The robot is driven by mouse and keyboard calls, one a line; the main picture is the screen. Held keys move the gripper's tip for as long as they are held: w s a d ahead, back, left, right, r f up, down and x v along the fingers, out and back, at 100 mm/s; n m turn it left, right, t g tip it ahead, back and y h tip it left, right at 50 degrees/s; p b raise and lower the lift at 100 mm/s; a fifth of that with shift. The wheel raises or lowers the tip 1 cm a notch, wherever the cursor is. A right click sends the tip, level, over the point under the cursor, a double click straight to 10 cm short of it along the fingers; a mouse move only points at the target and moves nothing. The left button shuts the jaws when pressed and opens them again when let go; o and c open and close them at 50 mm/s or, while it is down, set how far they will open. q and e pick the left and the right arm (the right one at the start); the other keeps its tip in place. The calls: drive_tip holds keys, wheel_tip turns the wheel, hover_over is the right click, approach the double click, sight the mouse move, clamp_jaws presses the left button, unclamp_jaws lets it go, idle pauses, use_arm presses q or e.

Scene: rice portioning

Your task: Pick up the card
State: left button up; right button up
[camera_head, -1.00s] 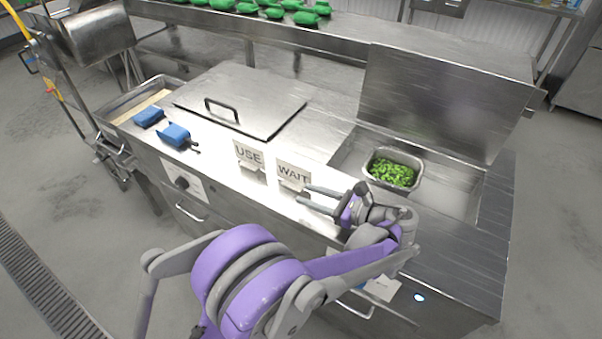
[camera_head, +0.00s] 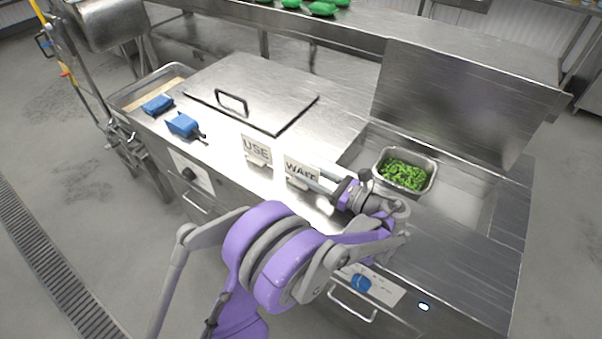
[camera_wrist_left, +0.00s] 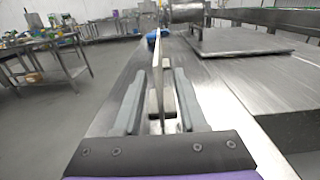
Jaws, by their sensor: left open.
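The white WAIT card (camera_head: 301,169) stands upright in a small holder on the steel counter. The similar USE card (camera_head: 257,150) stands to its left. My left gripper (camera_head: 312,179) is open at the right edge of the WAIT card, its fingers pointing left. In the left wrist view, a thin upright card (camera_wrist_left: 160,75) shows edge-on between the two spread fingers (camera_wrist_left: 158,100), with gaps on both sides. The holder partly shows low between the fingers. My right gripper is not in view.
Two blue objects (camera_head: 182,125) lie on the counter at the left. A flat lid with a black handle (camera_head: 232,103) lies behind the cards. A metal pan (camera_head: 431,175) of green pieces sits in the well at the right. The counter's front edge runs close by the cards.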

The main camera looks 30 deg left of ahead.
sight(301, 170)
use_arm(q)
drive_tip(key=a, duration=0.3)
drive_tip(key=shift+w, duration=0.1)
clamp_jaws()
